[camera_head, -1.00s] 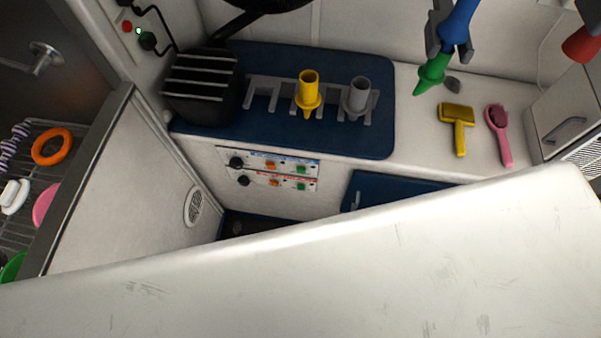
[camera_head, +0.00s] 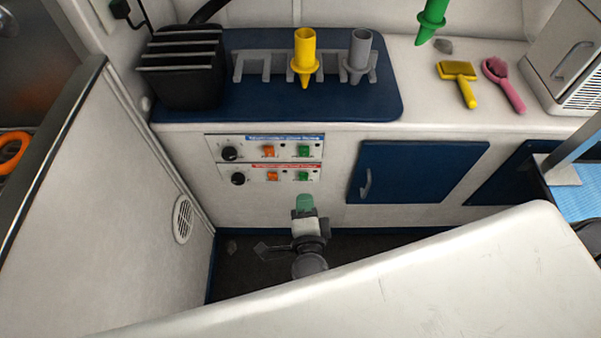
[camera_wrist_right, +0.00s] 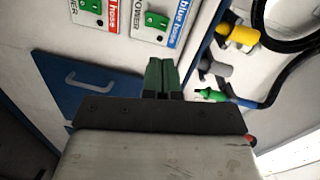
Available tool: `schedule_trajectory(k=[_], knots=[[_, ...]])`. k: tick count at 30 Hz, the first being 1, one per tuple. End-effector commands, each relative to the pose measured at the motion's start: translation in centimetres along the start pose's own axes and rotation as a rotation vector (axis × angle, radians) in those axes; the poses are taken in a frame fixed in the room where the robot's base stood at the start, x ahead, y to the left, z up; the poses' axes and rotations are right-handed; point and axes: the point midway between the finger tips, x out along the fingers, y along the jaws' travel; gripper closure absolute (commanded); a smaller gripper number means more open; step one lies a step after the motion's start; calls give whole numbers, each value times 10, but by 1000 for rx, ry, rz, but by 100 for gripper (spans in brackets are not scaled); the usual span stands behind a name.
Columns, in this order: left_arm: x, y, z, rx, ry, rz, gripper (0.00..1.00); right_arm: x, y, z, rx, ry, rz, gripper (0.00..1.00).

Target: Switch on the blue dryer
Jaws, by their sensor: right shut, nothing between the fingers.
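The dryer control panel is on the white cabinet front, with a blue-labelled upper row (camera_head: 284,138) and a red-labelled lower row (camera_head: 285,167). Each row has a black knob, an orange switch and a green switch; the upper green switch (camera_head: 304,150) is the blue row's. In the right wrist view, the blue hose label (camera_wrist_right: 181,20) is beside a green power switch (camera_wrist_right: 157,20); the red hose's green switch (camera_wrist_right: 91,5) is to its left. My right gripper (camera_head: 304,202), with green fingertips, is shut and empty, just below the panel and apart from the switches. My left gripper is out of view.
A yellow nozzle (camera_head: 305,52) and a grey nozzle (camera_head: 360,52) stand in a rack above the panel. A blue cabinet door (camera_head: 420,170) is to the panel's right. A white surface (camera_head: 400,285) fills the near foreground. A white side wall (camera_head: 120,190) stands left.

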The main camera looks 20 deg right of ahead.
Motion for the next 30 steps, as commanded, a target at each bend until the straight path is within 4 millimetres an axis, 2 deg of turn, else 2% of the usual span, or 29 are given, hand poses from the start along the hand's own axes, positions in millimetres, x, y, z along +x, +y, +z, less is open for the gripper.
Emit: schedule_trajectory(k=[1, 6, 19, 23, 30], knots=[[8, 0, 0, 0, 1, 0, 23, -1, 0, 0, 50, 17, 11, 100], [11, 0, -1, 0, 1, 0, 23, -5, -6, -2, 132, 45, 41, 100], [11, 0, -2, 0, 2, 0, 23, -1, -7, -2, 137, 47, 43, 100], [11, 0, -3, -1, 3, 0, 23, 15, -7, -3, 136, 47, 41, 100], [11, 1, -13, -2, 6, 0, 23, 66, -4, -5, 135, 48, 40, 100]])
